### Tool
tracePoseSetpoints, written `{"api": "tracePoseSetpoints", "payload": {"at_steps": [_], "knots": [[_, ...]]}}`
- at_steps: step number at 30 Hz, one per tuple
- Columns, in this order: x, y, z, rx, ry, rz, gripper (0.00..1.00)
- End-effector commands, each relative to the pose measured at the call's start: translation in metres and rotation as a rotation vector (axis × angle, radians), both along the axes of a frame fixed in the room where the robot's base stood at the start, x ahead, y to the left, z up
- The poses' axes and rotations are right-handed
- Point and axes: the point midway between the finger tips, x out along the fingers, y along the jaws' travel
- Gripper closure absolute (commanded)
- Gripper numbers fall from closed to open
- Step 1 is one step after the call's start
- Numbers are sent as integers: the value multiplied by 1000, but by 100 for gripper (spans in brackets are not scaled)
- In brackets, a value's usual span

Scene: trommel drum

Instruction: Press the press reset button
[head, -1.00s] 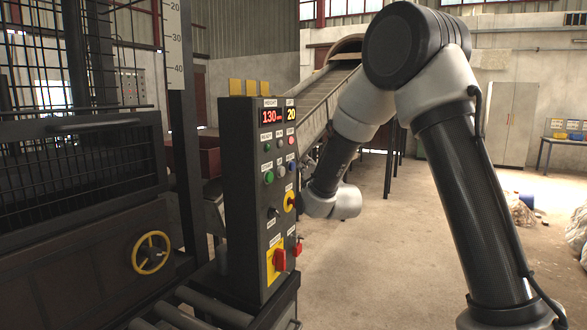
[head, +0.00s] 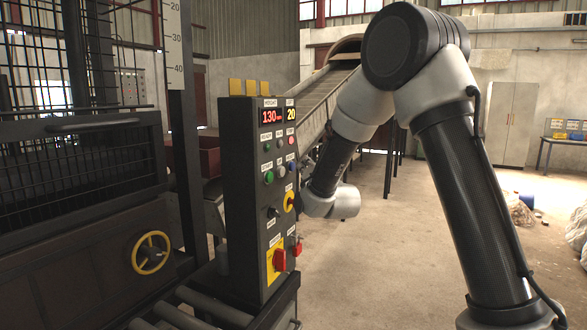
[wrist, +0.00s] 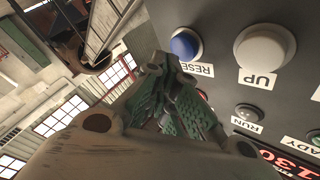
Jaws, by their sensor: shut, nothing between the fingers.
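The press reset button is a round blue button (wrist: 185,45) in a light metal ring, with a RESET label beside it, upside down in the wrist view. A larger white UP button (wrist: 262,48) sits to its right there. My gripper (wrist: 160,68) is shut and empty, its tips close beside the blue button's lower left in that picture. I cannot tell whether they touch it. In the head view the dark control panel (head: 240,200) stands left of my wrist, and my fingers are hidden.
The panel also carries a red display (head: 271,116), a yellow selector (head: 289,201) and a red rotary switch (head: 279,259) low down. A caged machine with a yellow handwheel (head: 151,252) stands at the left. Open floor (head: 390,270) lies to the panel's right.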

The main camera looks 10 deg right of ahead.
Motion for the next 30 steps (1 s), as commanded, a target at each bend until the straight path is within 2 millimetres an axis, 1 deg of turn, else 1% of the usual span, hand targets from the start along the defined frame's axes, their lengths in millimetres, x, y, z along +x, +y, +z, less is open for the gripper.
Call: {"api": "tracePoseSetpoints", "payload": {"at_steps": [4,30], "knots": [[3,4,0,0,0,0,100],[7,9,0,0,1,-1,100]]}}
